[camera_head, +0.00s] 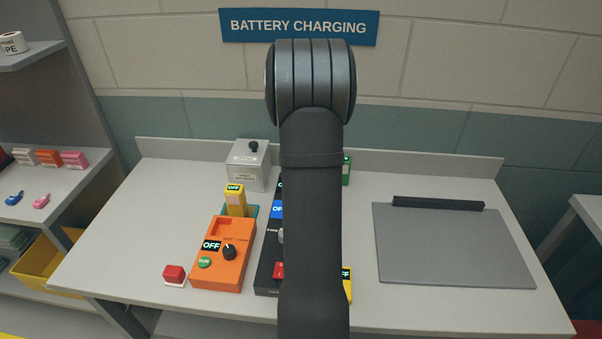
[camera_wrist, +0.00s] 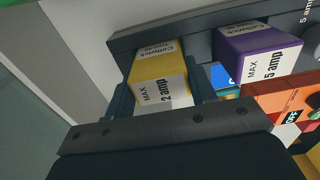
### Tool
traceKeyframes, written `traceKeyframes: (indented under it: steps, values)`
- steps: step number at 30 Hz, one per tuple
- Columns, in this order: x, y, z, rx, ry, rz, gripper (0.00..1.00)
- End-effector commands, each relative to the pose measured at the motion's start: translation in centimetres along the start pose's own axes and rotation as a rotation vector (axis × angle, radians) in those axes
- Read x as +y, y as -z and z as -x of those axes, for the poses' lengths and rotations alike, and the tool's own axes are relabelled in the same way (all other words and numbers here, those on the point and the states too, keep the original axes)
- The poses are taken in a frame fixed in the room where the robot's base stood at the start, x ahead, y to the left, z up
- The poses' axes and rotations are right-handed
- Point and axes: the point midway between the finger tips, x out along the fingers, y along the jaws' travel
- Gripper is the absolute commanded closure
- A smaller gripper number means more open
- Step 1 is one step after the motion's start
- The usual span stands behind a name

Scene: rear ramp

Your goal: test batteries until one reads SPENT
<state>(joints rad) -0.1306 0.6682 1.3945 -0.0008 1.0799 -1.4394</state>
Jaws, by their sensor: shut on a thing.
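In the wrist view my gripper (camera_wrist: 164,98) is shut on a yellow block (camera_wrist: 160,75) labelled "MAX 2 amp", with one dark finger on each side. The block stands against a dark grey strip; whether it touches the strip is unclear. A purple block (camera_wrist: 262,50) labelled "MAX 5 amp" is right of it, outside the fingers. In the head view an orange device (camera_head: 222,255) shows OFF, with a black knob and a green RUN button. A yellow block (camera_head: 235,199) showing OFF stands behind it. My arm hides my gripper and much of the black unit (camera_head: 268,270) there.
A red button (camera_head: 174,273) sits left of the orange device. A grey box (camera_head: 248,165) with a black knob stands at the back. A grey mat (camera_head: 450,250) with a black bar (camera_head: 438,203) lies to the right.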

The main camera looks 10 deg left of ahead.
Motion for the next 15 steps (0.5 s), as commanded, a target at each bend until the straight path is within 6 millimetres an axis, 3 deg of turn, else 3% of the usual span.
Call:
traceKeyframes:
  steps: [13, 14, 15]
  values:
    - [0.02, 0.00, -0.37, 0.000, -0.001, 0.000, 0.88]
    - [0.03, 0.00, -0.35, 0.000, -0.001, 0.000, 0.43]
    - [0.03, 0.00, -0.35, 0.000, -0.001, 0.000, 0.36]
